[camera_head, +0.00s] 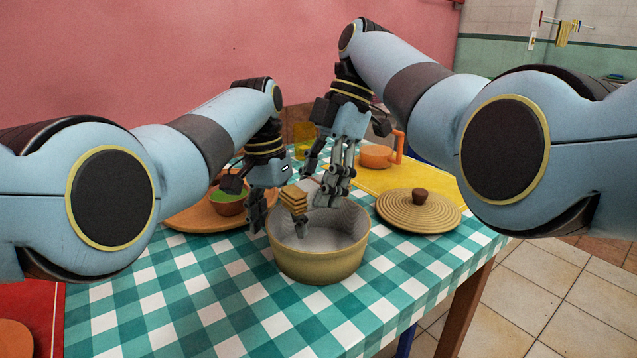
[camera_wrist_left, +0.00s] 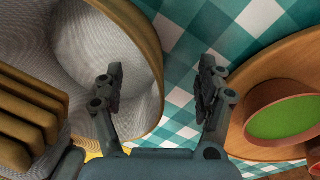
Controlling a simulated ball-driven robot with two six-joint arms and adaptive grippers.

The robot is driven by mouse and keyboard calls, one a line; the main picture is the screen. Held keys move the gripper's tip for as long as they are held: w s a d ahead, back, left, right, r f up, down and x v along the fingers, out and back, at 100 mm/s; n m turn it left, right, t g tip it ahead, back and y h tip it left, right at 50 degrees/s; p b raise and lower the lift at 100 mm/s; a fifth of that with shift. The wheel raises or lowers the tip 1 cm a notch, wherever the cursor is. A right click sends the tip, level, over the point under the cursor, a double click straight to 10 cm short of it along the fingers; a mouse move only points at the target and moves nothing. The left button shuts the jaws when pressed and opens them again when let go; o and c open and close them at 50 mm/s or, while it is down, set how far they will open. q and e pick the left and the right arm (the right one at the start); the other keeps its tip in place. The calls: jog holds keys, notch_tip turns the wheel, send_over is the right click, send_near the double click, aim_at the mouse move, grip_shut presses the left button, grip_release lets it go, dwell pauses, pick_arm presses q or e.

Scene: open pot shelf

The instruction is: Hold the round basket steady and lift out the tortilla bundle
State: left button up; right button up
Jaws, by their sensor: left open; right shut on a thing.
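The round tan basket (camera_head: 318,268) stands on the checked tablecloth, lined in pale grey; its rim also shows in the left wrist view (camera_wrist_left: 150,50). The tortilla bundle (camera_head: 294,200) shows as a stack of tan layers by a pale cloth, tilted, partly above the rim. It also shows at the left of the left wrist view (camera_wrist_left: 28,115). My right gripper (camera_head: 335,192) points down over the basket, shut on the bundle; the exact contact is unclear. My left gripper (camera_head: 277,218) is open at the basket's left rim, one finger inside, one outside; the rim shows between the fingers (camera_wrist_left: 160,75).
A round woven lid (camera_head: 418,213) lies right of the basket. An orange mug (camera_head: 376,156) stands behind it near a yellow mat (camera_head: 372,180). A bowl of green sauce (camera_head: 228,207) sits on a wooden board (camera_head: 190,218) at left. The front tablecloth is clear.

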aim_at(318, 181)
pick_arm(q)
jog(key=shift+r, duration=0.1)
pick_arm(e)
jog(key=shift+r, duration=0.15)
pick_arm(q)
jog(key=shift+w+a+r+p, duration=0.1)
jog(key=shift+a+r+p, duration=0.05)
jog(key=shift+r+p, duration=1.35)
jog(key=shift+w+a+r+p, duration=0.1)
jog(key=shift+a+r+p, duration=0.05)
jog(key=shift+r+p, duration=1.25)
pick_arm(e)
jog(key=shift+w+r, duration=0.1)
jog(key=shift+r, duration=3.2)
pick_arm(q)
notch_tip(318, 181, up, 8)
jog(key=p, duration=0.6)
jog(key=shift+a, duration=0.3)
pick_arm(e)
notch_tip(318, 181, up, 8)
pick_arm(q)
jog(key=shift+w+f, duration=0.1)
pick_arm(e)
jog(key=shift+f, duration=0.15)
